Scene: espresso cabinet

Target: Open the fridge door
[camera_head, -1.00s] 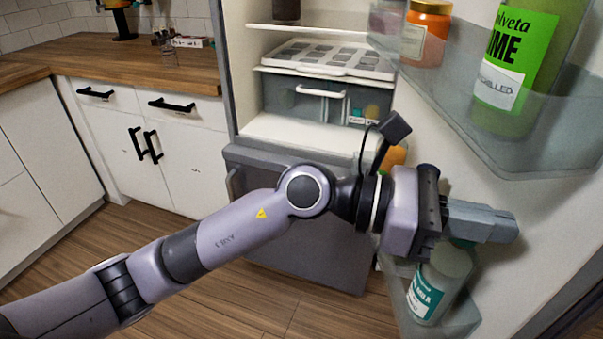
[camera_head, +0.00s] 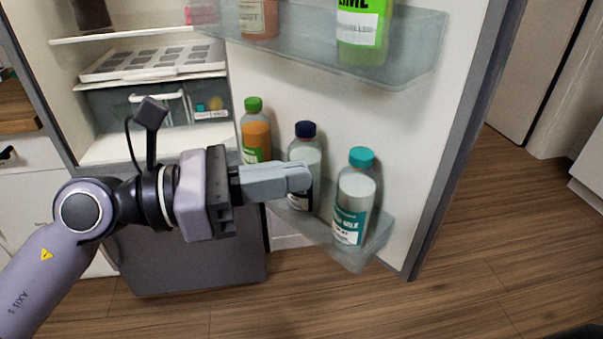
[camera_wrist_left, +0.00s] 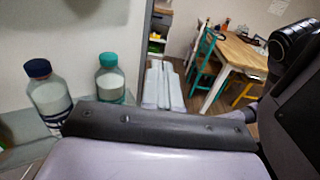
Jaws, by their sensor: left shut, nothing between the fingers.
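The fridge door (camera_head: 425,130) stands wide open on the right of the head view, its inner side with two shelves facing me. The fridge interior (camera_head: 150,75) shows at the left, with wire shelf and drawer. My left gripper (camera_head: 305,177) is shut and empty, in front of the door's lower shelf (camera_head: 350,258) and its bottles. In the head view it overlaps a dark-capped bottle (camera_head: 305,140); I cannot tell whether they touch. The left wrist view shows the shut fingers (camera_wrist_left: 163,85) beside the teal-capped bottle (camera_wrist_left: 110,78). My right gripper is not in view.
The lower door shelf also holds a green-capped orange bottle (camera_head: 256,130). A green bottle (camera_head: 362,30) stands on the upper shelf. The floor right of the door (camera_head: 500,240) is clear. A wooden table (camera_wrist_left: 236,52) and chairs show in the left wrist view.

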